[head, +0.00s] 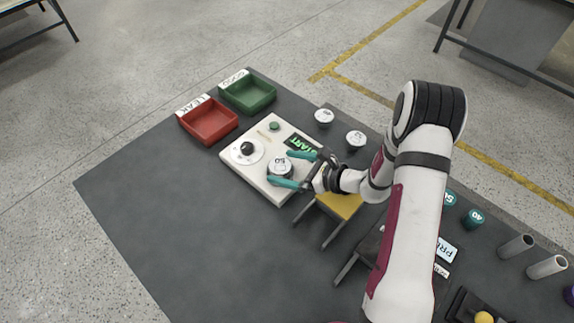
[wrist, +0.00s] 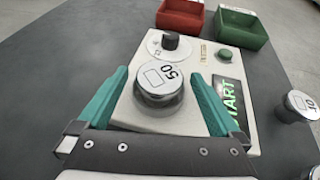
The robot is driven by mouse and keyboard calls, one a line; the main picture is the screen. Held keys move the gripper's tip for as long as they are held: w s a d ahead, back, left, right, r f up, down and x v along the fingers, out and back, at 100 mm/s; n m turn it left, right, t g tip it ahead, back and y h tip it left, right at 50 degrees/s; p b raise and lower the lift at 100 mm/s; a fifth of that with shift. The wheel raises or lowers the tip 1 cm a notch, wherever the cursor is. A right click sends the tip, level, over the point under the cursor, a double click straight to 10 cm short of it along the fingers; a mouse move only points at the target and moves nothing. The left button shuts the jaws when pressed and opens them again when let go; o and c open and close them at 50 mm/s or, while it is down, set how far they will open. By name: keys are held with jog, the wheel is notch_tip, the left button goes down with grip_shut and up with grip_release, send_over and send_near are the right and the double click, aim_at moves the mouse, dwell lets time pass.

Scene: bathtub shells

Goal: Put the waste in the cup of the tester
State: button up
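The tester is a white slab (head: 237,170) on the dark table; it also shows in the wrist view (wrist: 207,64). A round piece with a white top marked 50 and a shiny rim (head: 280,168) stands upright on its near part; in the wrist view the piece (wrist: 158,80) hides whatever is under it, so I cannot tell whether a cup is there. My gripper (wrist: 160,75) is open, with one teal finger on each side of the piece and small gaps between. Nothing is plainly recognisable as waste.
The tester carries a black knob (head: 247,148), a green button (head: 274,126) and a START label (head: 302,145). Red (head: 208,121) and green (head: 247,92) trays stand beyond it. Two white-topped pieces (head: 324,117) (head: 355,140) stand nearby. The table's left side is clear.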

jog(key=shift+r, duration=0.1)
jog(key=v, duration=1.1)
jog(key=shift+s+d+r, duration=0.2)
jog(key=s+a+r+n+g+h, duration=0.1)
jog(key=s+a+r+n+g, duration=0.35)
jog(key=s+n, duration=0.2)
jog(key=s+a+r+n+g+h, duration=0.2)
jog(key=s+a+r+n+g, duration=0.3)
jog(key=s, duration=0.3)
jog(key=s+d+r+n+t+h, duration=0.2)
jog(key=s+d+n+h, duration=0.2)
jog(key=s, duration=0.6)
jog(key=n+h, duration=0.2)
jog(key=n, duration=0.1)
jog(key=shift+d+r+n, duration=0.15)
jog(key=shift+d+n, duration=0.2)
